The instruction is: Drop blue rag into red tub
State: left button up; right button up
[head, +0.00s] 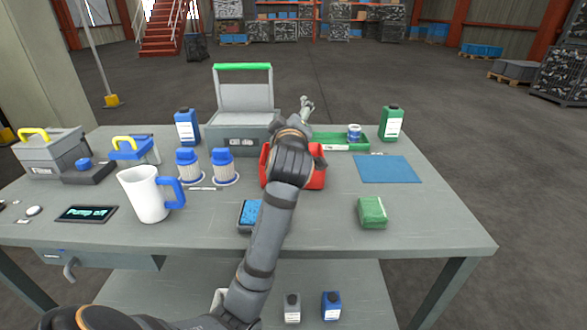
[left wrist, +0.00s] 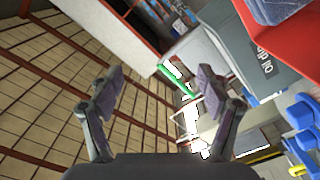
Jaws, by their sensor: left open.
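The red tub (head: 312,181) stands mid-table, partly hidden behind my left arm. Its red wall also shows at the upper right of the left wrist view (left wrist: 290,42). A blue-grey thing (left wrist: 275,8) shows inside it there; I cannot tell for sure if it is the blue rag. A blue, dark-edged thing (head: 249,212) lies near the front edge, partly covered by my arm. My left gripper (head: 307,103) is beyond and above the tub, pointing up and away. Its fingers (left wrist: 160,88) are apart with nothing between them. My right gripper is not in view.
An open grey toolbox (head: 243,143) stands behind the tub, beside a green tray (head: 330,137). A white jug (head: 146,197), filters (head: 223,165) and bottles stand around. A green folded thing (head: 372,212) and flat blue mat (head: 388,169) lie right. The front right is clear.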

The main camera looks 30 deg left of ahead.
pick_arm(q)
notch_tip(320, 180, up, 4)
jog(key=shift+f, duration=0.2)
jog(key=shift+f, duration=0.1)
dwell(0.5)
